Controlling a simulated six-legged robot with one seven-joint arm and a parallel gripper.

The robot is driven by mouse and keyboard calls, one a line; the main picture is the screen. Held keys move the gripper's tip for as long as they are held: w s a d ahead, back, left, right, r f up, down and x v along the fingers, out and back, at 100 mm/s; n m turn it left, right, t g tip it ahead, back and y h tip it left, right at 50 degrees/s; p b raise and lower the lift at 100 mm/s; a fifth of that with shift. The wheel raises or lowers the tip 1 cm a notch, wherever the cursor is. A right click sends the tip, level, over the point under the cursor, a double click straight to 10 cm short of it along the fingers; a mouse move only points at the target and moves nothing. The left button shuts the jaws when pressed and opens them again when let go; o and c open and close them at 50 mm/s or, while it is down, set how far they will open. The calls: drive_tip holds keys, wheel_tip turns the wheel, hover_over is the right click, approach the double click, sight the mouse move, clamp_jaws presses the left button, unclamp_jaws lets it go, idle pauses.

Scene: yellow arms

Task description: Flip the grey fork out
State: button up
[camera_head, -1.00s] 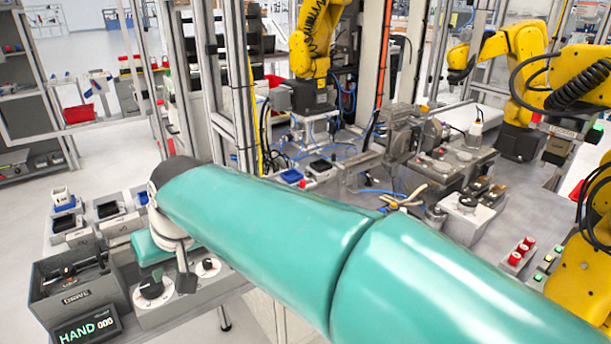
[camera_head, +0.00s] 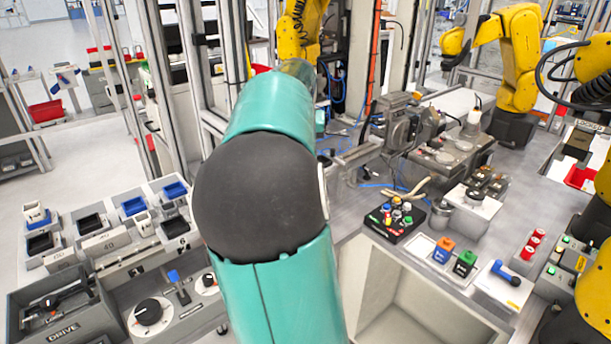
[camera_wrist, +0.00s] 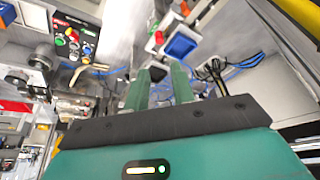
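I cannot pick out the grey fork for certain. A small dark piece (camera_wrist: 213,70), perhaps pronged, shows just right of my fingers in the wrist view; its shape is too small to tell. My gripper (camera_wrist: 160,82) has two green fingers standing apart, with nothing seen between them. Beyond the fingertips is a blue tray-like piece (camera_wrist: 181,45). In the head view my green arm reaches away up the middle and hides the gripper and the spot in front of it. A grey machine (camera_head: 400,125) stands right of the arm.
A black button box (camera_head: 394,218), an orange block (camera_head: 443,250) and a blue-handled lever (camera_head: 506,272) are on the bench at right. Grey panels with dials (camera_head: 148,312) are at lower left. Yellow arms (camera_head: 517,60) stand at the back. Blue cables (camera_wrist: 240,68) lie near my fingers.

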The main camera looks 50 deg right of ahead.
drive_tip(key=x, duration=1.3)
drive_tip(key=shift+f, duration=0.3)
clamp_jaws()
